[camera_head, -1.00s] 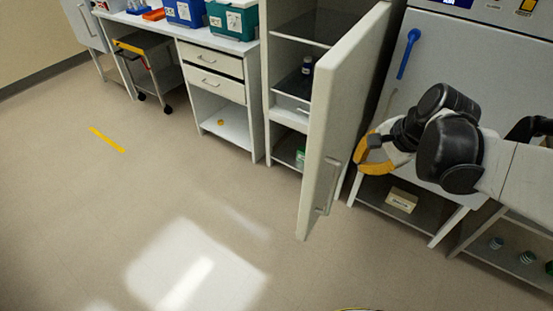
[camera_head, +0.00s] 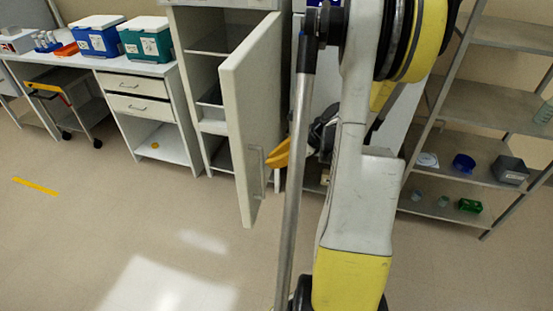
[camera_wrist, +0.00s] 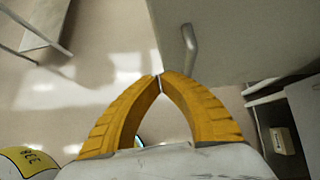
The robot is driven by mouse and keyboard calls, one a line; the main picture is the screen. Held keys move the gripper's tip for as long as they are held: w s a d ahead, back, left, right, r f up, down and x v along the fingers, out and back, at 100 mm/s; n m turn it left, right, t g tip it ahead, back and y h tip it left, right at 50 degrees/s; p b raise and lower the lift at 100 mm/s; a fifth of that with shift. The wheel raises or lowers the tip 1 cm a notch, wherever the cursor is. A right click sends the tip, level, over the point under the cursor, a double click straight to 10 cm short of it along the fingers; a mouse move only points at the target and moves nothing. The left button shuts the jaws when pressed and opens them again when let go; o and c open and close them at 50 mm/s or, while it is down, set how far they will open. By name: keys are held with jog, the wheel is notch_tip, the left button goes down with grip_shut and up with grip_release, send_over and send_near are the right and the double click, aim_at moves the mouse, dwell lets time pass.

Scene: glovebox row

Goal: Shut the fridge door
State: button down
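The fridge door (camera_head: 252,100) is a pale panel standing wide open, swung out toward me. Its metal bar handle (camera_head: 257,172) is low near the free edge. The fridge body (camera_head: 190,72) behind it shows open shelves.
A white drawer unit (camera_head: 150,120) and a bench with blue (camera_head: 95,42) and teal (camera_head: 148,45) boxes stand left of the fridge. A cart (camera_head: 85,100) sits under the bench. A metal shelf rack (camera_head: 475,110) stands at the right. The floor in front is clear.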

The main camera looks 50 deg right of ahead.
jog(key=w+a+f+b, duration=0.2)
jog(key=w+a, duration=0.1)
jog(key=w, duration=0.3)
jog(key=shift+f, duration=0.35)
